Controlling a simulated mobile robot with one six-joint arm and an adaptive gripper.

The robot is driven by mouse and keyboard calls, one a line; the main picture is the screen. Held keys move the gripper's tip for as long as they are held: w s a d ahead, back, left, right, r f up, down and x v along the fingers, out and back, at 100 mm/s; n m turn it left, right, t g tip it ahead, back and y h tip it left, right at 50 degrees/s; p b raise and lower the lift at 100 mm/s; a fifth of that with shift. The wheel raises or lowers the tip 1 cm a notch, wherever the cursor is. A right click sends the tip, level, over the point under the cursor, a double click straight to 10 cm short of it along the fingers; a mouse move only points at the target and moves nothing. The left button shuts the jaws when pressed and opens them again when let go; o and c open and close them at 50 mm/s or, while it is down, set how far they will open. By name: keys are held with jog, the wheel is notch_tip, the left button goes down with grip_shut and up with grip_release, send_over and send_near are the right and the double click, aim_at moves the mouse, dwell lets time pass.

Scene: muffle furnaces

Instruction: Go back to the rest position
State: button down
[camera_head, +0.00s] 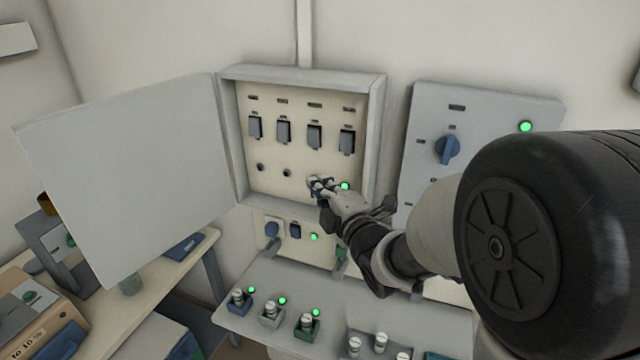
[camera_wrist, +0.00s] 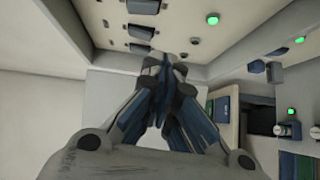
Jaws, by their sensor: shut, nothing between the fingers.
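My gripper (camera_head: 322,187) is at the lower right inside the open electrical cabinet (camera_head: 231,140), close to its panel and beside a lit green lamp (camera_head: 345,186). In the wrist view my gripper (camera_wrist: 165,65) has its fingertips together with nothing between them. The same green lamp (camera_wrist: 212,19) shows near the fingertips there. I cannot tell whether the fingertips touch the panel. My arm reaches in from the right of the head view.
The cabinet door (camera_head: 125,180) stands open to the left. A panel with a blue rotary knob (camera_head: 447,150) is on the wall at right. Below is a shelf (camera_head: 260,325) with several small devices and green lamps. A wooden table (camera_head: 140,310) stands at left.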

jog(key=s+d+m+g+h, duration=0.5)
jog(key=s+d+m+h, duration=0.2)
jog(key=s+d+m, duration=0.65)
jog(key=s+f+m+g, duration=0.2)
jog(key=s+m+g, duration=0.1)
jog(key=s, duration=0.8)
jog(key=s+d+f+m+g, duration=0.1)
jog(key=s+f+m+g, duration=0.1)
jog(key=s+m, duration=0.4)
jog(key=s+g, duration=0.1)
jog(key=s, duration=0.4)
jog(key=shift+d+f, duration=0.15)
jog(key=shift+d, duration=0.1)
jog(key=shift+h, duration=0.3)
